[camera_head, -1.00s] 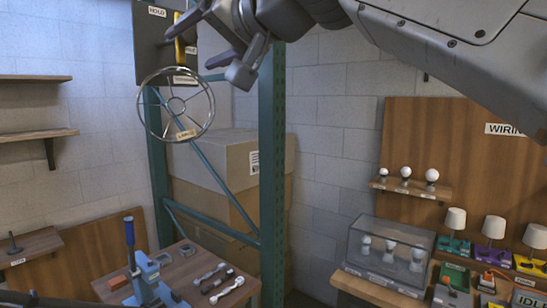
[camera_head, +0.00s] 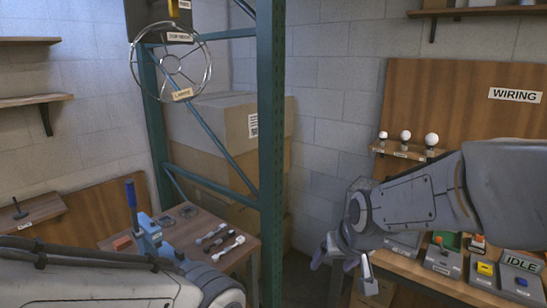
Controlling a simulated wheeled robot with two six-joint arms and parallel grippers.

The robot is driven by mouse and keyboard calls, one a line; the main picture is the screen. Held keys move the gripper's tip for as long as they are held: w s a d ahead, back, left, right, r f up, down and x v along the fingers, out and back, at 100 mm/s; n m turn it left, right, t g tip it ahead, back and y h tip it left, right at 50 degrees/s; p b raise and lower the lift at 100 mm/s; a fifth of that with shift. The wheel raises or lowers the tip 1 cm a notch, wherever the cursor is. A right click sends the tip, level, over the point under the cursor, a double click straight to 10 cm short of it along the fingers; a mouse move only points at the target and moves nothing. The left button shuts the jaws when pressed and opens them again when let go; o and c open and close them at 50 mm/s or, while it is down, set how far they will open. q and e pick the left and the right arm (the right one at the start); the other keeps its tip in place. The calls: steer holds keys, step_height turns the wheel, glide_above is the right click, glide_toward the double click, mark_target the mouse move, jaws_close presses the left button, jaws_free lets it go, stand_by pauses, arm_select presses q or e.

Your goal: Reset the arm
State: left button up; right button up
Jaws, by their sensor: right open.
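My right arm comes in from the right edge, and its gripper (camera_head: 345,268) hangs low at the middle right, fingers pointing down. The gripper is open with nothing visible between the fingers. It is in front of the left end of the wiring bench (camera_head: 440,284) and covers part of it. My left arm lies across the bottom left corner; its gripper is out of the picture. A round wire frame (camera_head: 209,68) with a tag hangs on the green rack (camera_head: 270,150), apart from both arms.
A wooden table (camera_head: 190,238) with a blue press (camera_head: 147,236) and several small metal parts stands at the lower left. Several bulbs (camera_head: 432,140) stand on a small shelf above the wiring bench. Cardboard boxes (camera_head: 222,125) sit behind the rack. Dark floor shows between the tables.

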steer(key=s+d+f+g+h, duration=0.1)
steer(key=s+d+f+g, duration=0.15)
steer(key=s+f, duration=0.3)
steer(key=s+d+f+g, duration=0.1)
steer(key=s+d+f, duration=0.3)
steer(key=s, duration=0.2)
steer(key=s+a+r+n+g, duration=0.1)
steer(key=s+a+r+n, duration=0.1)
steer(key=s+a, duration=0.4)
steer(key=s+a+r+n+g, duration=0.1)
steer(key=s+a+r+n, duration=0.2)
steer(key=s+a+n, duration=0.2)
steer(key=s+a, duration=0.2)
steer(key=a, duration=0.1)
steer(key=shift+a+r+y, duration=0.25)
steer(key=shift+r+y, duration=0.1)
steer(key=shift+y, duration=0.05)
